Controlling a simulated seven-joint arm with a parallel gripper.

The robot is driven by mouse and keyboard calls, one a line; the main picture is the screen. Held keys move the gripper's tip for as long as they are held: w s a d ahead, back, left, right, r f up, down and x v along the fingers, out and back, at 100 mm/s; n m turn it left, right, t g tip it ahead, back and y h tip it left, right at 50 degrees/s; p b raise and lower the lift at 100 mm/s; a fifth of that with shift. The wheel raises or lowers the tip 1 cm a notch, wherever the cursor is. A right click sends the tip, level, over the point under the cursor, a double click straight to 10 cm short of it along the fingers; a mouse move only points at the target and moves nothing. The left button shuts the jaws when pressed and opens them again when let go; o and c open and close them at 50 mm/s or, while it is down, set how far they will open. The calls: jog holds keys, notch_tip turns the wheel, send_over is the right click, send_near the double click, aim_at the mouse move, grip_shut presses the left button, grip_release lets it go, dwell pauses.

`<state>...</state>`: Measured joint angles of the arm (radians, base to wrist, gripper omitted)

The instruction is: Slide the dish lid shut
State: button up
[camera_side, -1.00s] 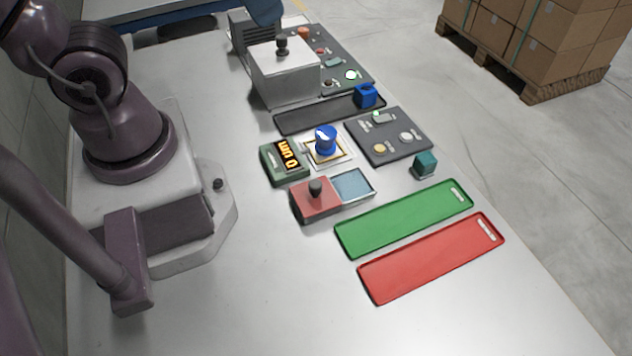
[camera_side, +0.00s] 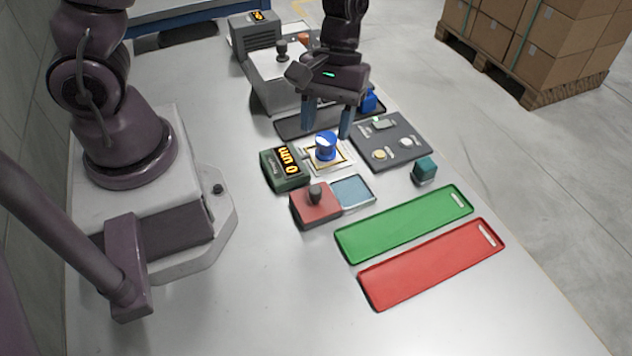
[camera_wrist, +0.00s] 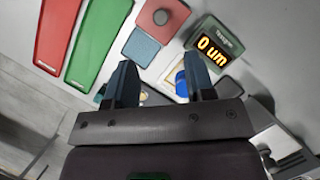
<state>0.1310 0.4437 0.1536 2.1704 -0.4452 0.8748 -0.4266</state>
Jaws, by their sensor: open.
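The dish lid, a red plate with a dark round knob (camera_side: 316,206), lies to the left of the dish (camera_side: 353,191), whose pale blue-grey inside is uncovered. In the wrist view, the lid (camera_wrist: 172,14) and the dish (camera_wrist: 140,47) show at the top, beyond the fingers. My gripper (camera_side: 327,120) is open and empty, pointing down, farther back than the dish and above the area of the blue cylinder. Its two blue-grey fingers also show in the wrist view (camera_wrist: 160,82). Neither finger appears to touch the lid.
A blue cylinder (camera_side: 326,146) stands on a pad beside a green "0 um" display (camera_side: 286,168). A teal cube (camera_side: 424,169), a dark control panel (camera_side: 392,140), a green tray (camera_side: 405,224) and a red tray (camera_side: 430,265) lie near. A grey hood box (camera_side: 268,85) stands behind.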

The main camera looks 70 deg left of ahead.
aim_at(316, 188)
jog(key=x, duration=1.1)
jog(key=shift+s+f, duration=0.1)
jog(key=shift+f, duration=0.05)
jog(key=shift+c, duration=0.3)
